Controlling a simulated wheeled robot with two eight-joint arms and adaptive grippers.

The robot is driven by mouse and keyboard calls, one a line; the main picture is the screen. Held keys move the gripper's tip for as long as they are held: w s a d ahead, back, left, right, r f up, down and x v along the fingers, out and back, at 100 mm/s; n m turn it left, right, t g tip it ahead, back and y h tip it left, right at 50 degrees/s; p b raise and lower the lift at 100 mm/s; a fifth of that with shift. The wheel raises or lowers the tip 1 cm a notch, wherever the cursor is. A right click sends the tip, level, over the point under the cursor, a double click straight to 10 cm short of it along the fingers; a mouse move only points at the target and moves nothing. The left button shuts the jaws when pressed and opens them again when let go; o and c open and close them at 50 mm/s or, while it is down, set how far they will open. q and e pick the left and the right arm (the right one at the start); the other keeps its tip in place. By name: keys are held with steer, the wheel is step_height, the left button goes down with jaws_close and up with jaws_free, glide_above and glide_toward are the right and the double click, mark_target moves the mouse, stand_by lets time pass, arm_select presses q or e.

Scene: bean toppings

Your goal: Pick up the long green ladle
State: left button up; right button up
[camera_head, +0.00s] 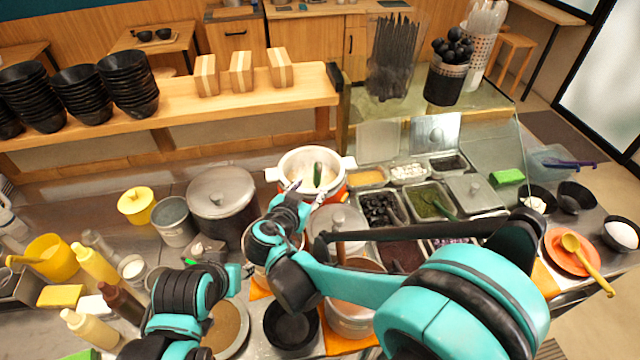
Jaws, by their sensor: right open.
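A long dark green handle (317,174), which looks like the green ladle's, stands up out of a white pot (288,163) with an orange-red base. Its lower end is hidden in the pot. My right gripper (307,191) is open at the pot's near side, just below and left of the handle in the picture. I see nothing between its fingers, and the handle looks apart from them. My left gripper (246,270) is low among the pots at the left centre; its fingers are too small and covered to read.
A lidded grey pot (222,192) stands left of the white pot. Topping trays (430,200) lie to the right, one with another green handle. A black bowl (291,325) is near the front. Bottles (95,262) crowd the left. A glass guard (490,130) stands behind the trays.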

mark_target(315, 178)
steer(key=x, duration=0.5)
steer(key=b+x, duration=0.1)
steer(key=x, duration=0.2)
steer(key=shift+w+r, duration=0.15)
steer(key=shift+r, duration=0.2)
jaws_close()
